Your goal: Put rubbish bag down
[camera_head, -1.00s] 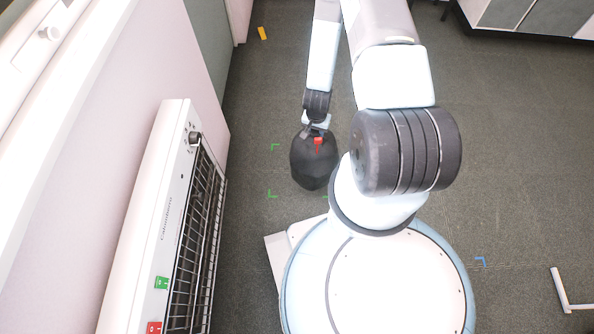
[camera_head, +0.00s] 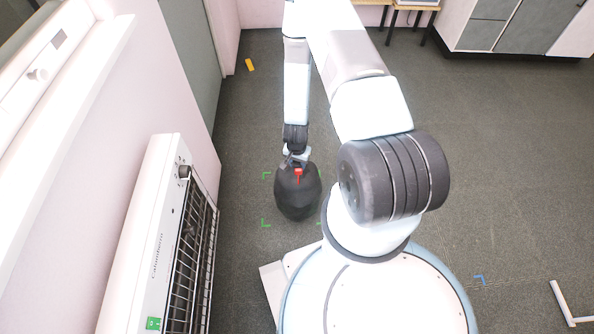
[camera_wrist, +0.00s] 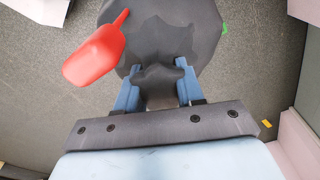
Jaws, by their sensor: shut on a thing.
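The rubbish bag (camera_head: 298,200) is a dark, rounded bag hanging below my gripper (camera_head: 297,160) in the head view. My gripper is shut on its gathered neck. In the wrist view the bag (camera_wrist: 195,32) fills the top middle, with its neck between the two blue fingers of my gripper (camera_wrist: 157,85). Green corner marks (camera_head: 266,222) on the floor surround the bag's place in the picture. I cannot tell whether the bag's underside touches the floor.
A red scoop-shaped thing (camera_wrist: 95,55) shows beside the bag's neck. A white heater (camera_head: 165,225) stands along the left wall. A yellow block (camera_head: 249,65) lies farther back. A blue corner mark (camera_head: 480,279) is at the lower right. The floor at right is mostly clear.

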